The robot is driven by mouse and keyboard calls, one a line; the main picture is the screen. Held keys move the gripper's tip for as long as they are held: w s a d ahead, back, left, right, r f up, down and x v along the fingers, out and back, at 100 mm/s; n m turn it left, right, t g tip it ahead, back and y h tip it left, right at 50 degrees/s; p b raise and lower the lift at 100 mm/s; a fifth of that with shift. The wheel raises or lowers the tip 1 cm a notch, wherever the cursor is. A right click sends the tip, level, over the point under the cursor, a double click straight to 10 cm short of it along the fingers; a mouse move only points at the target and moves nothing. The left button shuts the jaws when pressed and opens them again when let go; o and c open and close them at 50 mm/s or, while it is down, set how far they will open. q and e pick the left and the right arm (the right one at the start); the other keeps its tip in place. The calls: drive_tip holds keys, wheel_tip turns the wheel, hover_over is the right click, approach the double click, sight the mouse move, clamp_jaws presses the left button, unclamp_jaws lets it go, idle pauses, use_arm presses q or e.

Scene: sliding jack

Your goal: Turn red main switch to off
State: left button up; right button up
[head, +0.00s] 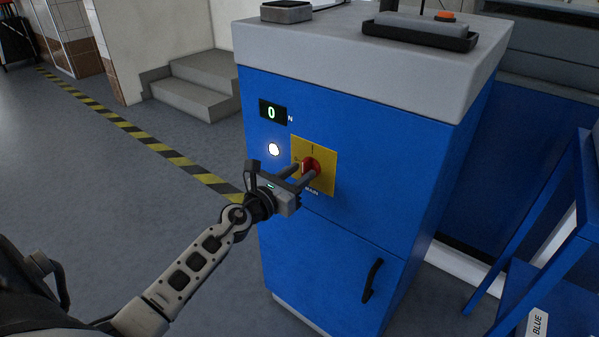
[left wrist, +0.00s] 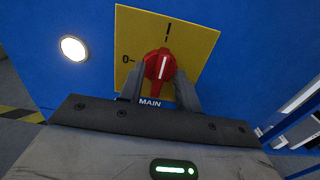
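The red main switch (head: 311,166) is a rotary knob on a yellow plate (head: 327,180) on the front of a blue cabinet. In the left wrist view the knob (left wrist: 160,65) has a white line pointing nearly straight up toward the "I" mark; the "0" mark is at its left. My left gripper (head: 307,172) is at the switch, its two fingers on either side of the knob, spread about a knob's width apart. The left wrist view (left wrist: 160,76) shows no clear grip; whether the fingertips touch it cannot be told. My right gripper is out of view.
A lit white lamp (head: 274,149) and a display reading 0 (head: 273,112) sit up and left of the switch. A black door handle (head: 372,280) sticks out lower right. A blue frame (head: 545,250) stands at the right. Open floor lies left.

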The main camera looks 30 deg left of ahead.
use_arm(q)
drive_tip(key=shift+w, duration=0.35)
clamp_jaws()
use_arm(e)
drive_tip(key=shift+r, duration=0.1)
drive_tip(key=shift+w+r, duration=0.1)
use_arm(q)
drive_tip(key=n+p, duration=0.1)
drive_tip(key=n, duration=0.2)
drive_tip(key=shift+a+f+n+p, duration=0.1)
drive_tip(key=shift+n+p, duration=0.4)
drive_tip(key=shift+n, duration=1.95)
drive_tip(key=shift+a+f+n+p, duration=0.15)
drive_tip(key=shift+n+p, duration=0.35)
drive_tip(key=shift+n, duration=2)
drive_tip(key=shift+a+f+n+p, duration=0.1)
drive_tip(key=shift+n+p, duration=0.4)
drive_tip(key=shift+n, duration=1.95)
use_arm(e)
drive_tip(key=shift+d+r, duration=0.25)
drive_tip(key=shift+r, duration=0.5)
